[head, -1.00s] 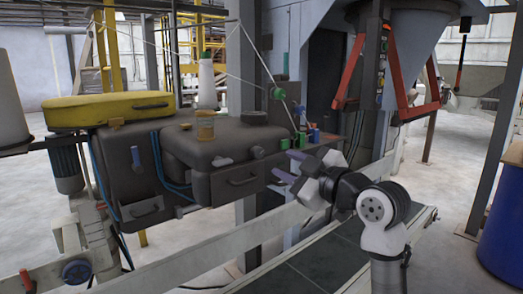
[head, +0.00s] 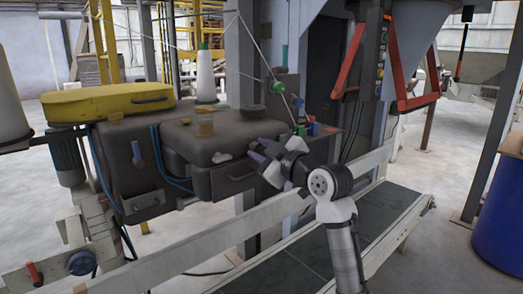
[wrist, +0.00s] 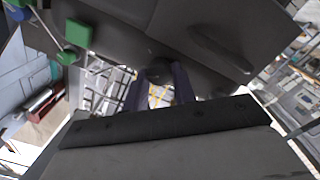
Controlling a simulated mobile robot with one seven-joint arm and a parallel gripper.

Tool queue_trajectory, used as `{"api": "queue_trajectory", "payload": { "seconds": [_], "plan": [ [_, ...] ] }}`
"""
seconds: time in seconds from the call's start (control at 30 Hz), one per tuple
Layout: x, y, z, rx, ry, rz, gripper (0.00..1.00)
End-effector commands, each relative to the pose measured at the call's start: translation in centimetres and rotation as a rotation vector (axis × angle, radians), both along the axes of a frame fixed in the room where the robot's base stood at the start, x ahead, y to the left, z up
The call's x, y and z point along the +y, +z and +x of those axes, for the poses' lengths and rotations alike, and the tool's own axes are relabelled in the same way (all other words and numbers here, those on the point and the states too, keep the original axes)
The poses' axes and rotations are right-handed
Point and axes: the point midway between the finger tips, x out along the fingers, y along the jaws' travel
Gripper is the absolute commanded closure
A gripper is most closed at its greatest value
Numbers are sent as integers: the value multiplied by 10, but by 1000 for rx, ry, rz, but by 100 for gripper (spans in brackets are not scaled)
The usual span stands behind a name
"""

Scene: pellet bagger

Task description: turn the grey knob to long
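The grey knob (wrist: 160,71) is a dark round knob on the dark machine housing, seen at the top middle of the wrist view. My gripper (wrist: 158,88) has its two purple fingers apart, one on each side of the knob. The right finger is very close to it; I cannot tell whether it touches. In the head view my gripper (head: 257,150) is at the right front of the sewing-head housing (head: 190,142) and covers the knob. No markings for the knob's settings can be read.
A green block (wrist: 79,36) and a smaller green knob (wrist: 67,57) are left of the knob in the wrist view. A pale lever (head: 222,158) is left of my gripper. A conveyor (head: 375,215) runs below; a blue drum (head: 502,225) stands at right.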

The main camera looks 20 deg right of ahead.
Motion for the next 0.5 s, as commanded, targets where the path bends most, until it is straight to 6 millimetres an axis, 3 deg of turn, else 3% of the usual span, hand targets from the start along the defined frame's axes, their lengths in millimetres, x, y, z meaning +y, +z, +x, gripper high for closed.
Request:
{"api": "queue_trajectory", "payload": {
  "seconds": [0.03, 0.13, 0.5],
  "plan": [
    [0, 0, 0, 0, 0, 0, 84],
    [0, 0, 0, 0, 0, 0, 96],
    [0, 0, 0, 24, 1, 65, 96]
  ]
}}
